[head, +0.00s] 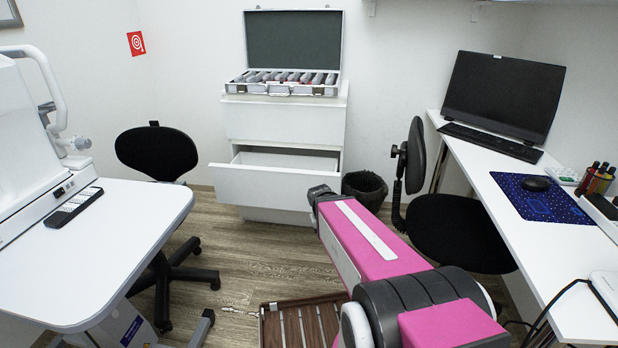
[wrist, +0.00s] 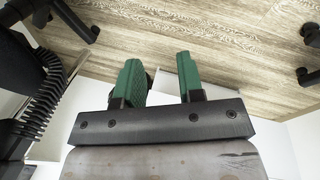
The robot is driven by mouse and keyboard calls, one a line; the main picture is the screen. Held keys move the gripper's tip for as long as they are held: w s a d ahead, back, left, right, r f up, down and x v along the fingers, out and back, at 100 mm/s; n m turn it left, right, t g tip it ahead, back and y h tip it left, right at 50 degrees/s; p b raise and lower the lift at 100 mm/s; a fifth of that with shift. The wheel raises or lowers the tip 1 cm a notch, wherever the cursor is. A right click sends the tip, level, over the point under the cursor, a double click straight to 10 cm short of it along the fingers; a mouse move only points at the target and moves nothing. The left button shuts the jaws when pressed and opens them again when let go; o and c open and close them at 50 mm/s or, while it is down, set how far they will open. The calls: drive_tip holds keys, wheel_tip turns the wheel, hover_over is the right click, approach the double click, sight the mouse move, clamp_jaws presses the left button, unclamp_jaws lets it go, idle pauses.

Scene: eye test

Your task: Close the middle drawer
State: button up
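The white drawer cabinet (head: 285,121) stands against the back wall in the head view. Its middle drawer (head: 262,187) is pulled well out, its inside showing behind the white front. The drawer above is shut. A low white part shows beneath the open drawer. My pink and grey arm reaches towards the cabinet, its far end appearing close to the open drawer's right side; my fingers cannot be made out there.
An open case of lenses (head: 285,82) sits on the cabinet. A black bin (head: 365,189) and a black chair (head: 455,230) stand to the right, near my arm. Another chair (head: 157,153) and a white table (head: 95,250) are left. A desk (head: 560,265) lies right. Floor shows before the drawer.

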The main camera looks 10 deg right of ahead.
drive_tip(key=w+d+n+t+h, duration=0.2)
drive_tip(key=w+h, duration=0.3)
drive_tip(key=w, duration=0.3)
drive_tip(key=n+t+h, duration=0.4)
drive_tip(key=n+t, duration=0.3)
drive_tip(key=t, duration=0.4)
approach(310, 174)
drive_tip(key=x, duration=0.9)
drive_tip(key=shift+a+f, duration=0.1)
clamp_jaws()
